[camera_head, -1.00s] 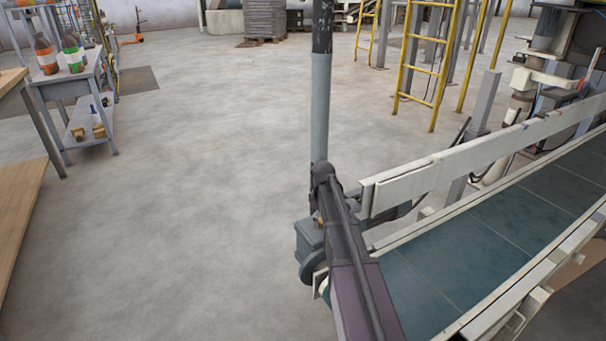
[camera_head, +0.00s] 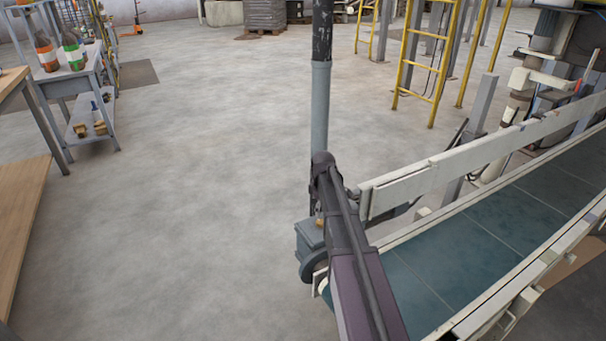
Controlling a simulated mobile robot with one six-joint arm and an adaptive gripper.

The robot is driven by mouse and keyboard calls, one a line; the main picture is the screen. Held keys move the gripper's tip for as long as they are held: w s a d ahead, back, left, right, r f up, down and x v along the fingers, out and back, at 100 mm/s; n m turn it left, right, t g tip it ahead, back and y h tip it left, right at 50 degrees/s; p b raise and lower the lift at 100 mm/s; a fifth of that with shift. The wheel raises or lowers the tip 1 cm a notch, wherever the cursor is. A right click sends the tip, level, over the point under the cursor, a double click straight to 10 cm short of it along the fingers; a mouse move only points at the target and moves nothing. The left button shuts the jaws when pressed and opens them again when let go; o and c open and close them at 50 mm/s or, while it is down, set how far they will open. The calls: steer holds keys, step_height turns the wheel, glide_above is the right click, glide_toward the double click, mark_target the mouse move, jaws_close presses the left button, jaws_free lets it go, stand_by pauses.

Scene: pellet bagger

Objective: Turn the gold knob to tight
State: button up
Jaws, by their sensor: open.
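A small gold-coloured spot (camera_head: 319,222) shows at the left edge of my arm, by the grey box at the near end of the conveyor. It may be the gold knob, but it is too small and too covered to tell its shape or how it is turned. My purple and dark arm reaches up from the bottom of the picture and ends in a dark joint just above and beside this spot. My gripper is not visible; whether anything touches the knob cannot be seen.
The conveyor (camera_head: 500,235) with its pale side rails runs from the middle to the right. Its grey drive box (camera_head: 309,236) is close beside my arm. A workbench (camera_head: 25,200) and a shelf with bottles (camera_head: 84,82) stand at the left. The floor between is clear.

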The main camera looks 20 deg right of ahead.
mark_target(320, 222)
steer(key=shift+r+p, duration=4.15)
steer(key=shift+r, duration=0.35)
steer(key=s+a+r+m+p, duration=0.6)
steer(key=s+a+r+p, duration=0.4)
steer(key=s+r+p, duration=0.2)
steer(key=shift+s+a+r+p, duration=0.25)
steer(key=shift+s+r+p, duration=0.05)
steer(key=shift+r+p, duration=0.5)
steer(key=s+a+r+m+p, duration=0.4)
steer(key=s+a+r+p, duration=0.1)
steer(key=s+r+p, duration=0.4)
steer(key=shift+r+p, duration=0.25)
steer(key=shift+p, duration=0.05)
